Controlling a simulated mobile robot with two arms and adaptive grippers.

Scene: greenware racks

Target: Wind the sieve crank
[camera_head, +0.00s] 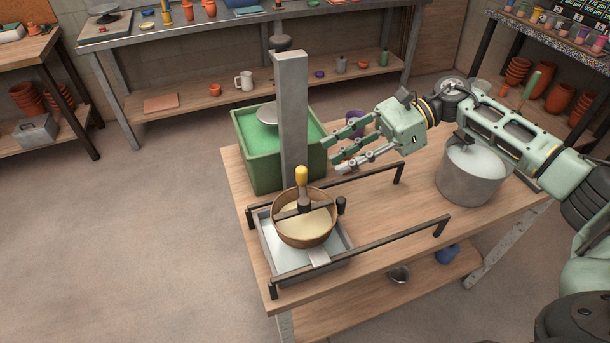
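The sieve (290,233) is a round brown-rimmed bowl with pale contents. It sits over a light metal tray (270,256) on the wooden table. A dark bar spans its top and carries the crank, with an upright yellow handle (301,176). A dark knob (341,205) stands at the sieve's right side. My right gripper (333,153) comes in from the right, above the table and up and right of the crank. Its fingers are spread and empty, apart from the handle. My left gripper is not in view.
A grey post (291,110) rises just behind the sieve, beside a green tub (258,165). Two dark rails (365,251) (335,186) flank the sieve. A lidded grey pot (468,182) stands at right, beneath my arm. The table between rails is clear right of the sieve.

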